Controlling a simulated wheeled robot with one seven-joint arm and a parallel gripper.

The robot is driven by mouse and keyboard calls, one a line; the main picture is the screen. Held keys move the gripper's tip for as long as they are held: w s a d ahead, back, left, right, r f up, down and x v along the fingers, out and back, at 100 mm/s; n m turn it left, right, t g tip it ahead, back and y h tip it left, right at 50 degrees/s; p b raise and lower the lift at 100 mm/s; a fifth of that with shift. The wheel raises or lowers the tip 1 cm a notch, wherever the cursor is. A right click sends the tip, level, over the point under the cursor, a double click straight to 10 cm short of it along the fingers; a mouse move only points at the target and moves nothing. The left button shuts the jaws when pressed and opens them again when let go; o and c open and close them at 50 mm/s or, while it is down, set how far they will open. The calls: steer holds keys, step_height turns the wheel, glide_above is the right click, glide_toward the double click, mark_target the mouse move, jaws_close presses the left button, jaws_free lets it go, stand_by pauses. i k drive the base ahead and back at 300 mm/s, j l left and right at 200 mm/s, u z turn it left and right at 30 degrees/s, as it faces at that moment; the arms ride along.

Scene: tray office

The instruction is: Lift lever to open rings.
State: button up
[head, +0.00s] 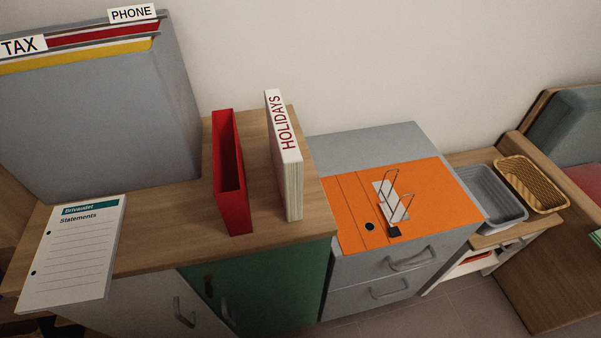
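An orange lever-arch binder (430,200) lies spread open on top of a grey drawer cabinet. Its pale metal mechanism plate (391,200) carries thin wire rings (387,178) that stand up from it. I cannot tell whether the rings are closed or open. A small black piece (394,232), which looks like the lever's end, sits at the near end of the mechanism. A dark round finger hole (370,227) is to its left on the spine. My gripper is not in view.
A grey tray (490,195) and woven basket (532,180) are right. Drawer handles (410,260) protrude in front.

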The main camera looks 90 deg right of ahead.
mark_target(394, 232)
steer(key=z, duration=0.4)
steer(key=k+z, duration=0.15)
steer(key=z, duration=0.7)
steer(key=k+l+z, duration=0.1)
steer(key=z, duration=0.35)
steer(key=k+l+z, duration=0.4)
steer(key=l, duration=0.2)
steer(key=l+z, duration=0.2)
steer(key=l, duration=0.15)
steer(key=k+l+z, duration=0.1)
steer(key=l+z, duration=0.15)
steer(key=k+l, duration=0.1)
steer(key=l, duration=0.3)
steer(key=k+l, duration=0.1)
steer(key=l, duration=0.3)
steer(key=k+l+u, duration=0.15)
steer(key=l, duration=0.25)
steer(key=k+l+u, duration=0.2)
steer(key=l, duration=0.2)
steer(key=k+l+u, duration=0.15)
steer(key=k+l, duration=0.15)
steer(key=i+j+u, duration=0.1)
steer(key=i, duration=0.4)
steer(key=i+j+u, duration=0.1)
steer(key=i, duration=0.45)
steer(key=u, duration=1.3)
